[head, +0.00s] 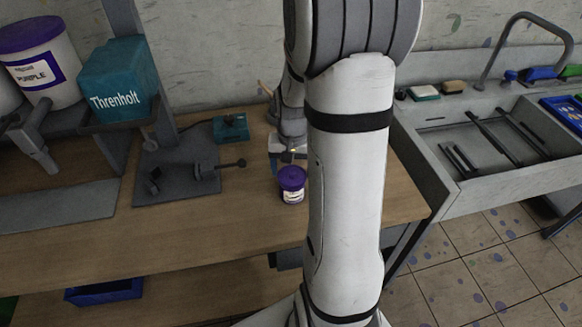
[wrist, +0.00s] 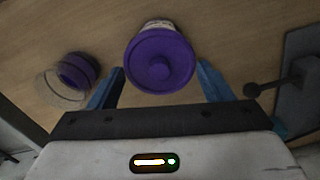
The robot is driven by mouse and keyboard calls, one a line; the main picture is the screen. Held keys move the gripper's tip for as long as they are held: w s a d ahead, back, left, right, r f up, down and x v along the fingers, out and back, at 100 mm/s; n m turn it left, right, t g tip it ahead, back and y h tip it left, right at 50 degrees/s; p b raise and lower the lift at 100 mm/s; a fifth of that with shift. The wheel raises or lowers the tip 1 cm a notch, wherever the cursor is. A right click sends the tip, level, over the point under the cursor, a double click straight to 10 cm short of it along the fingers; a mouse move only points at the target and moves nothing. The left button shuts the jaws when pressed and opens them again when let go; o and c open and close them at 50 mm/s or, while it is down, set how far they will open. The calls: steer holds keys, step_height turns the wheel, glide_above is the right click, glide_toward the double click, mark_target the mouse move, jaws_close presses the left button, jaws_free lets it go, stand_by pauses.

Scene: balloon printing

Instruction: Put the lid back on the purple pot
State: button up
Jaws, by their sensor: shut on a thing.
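A small pot with a purple lid (head: 292,177) and a white labelled body (head: 293,197) stands on the wooden bench beside my arm.
A clear round container with purple in it (wrist: 74,72) is left of my fingers in the wrist view. A large lidded tub marked PURPLE (head: 35,65) and a teal Threnholt box (head: 118,85) are at left. A dark clamp stand (head: 180,175) is on the bench; a sink (head: 470,145) is at right.

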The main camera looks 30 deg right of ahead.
stand_by(0.9)
steer(key=o, duration=1)
steer(key=shift+o, duration=0.3)
steer(key=shift+r+p, duration=2.45)
steer(key=shift+r, duration=1.05)
steer(key=shift+c, duration=0.3)
jaws_close()
steer(key=shift+f, duration=0.25)
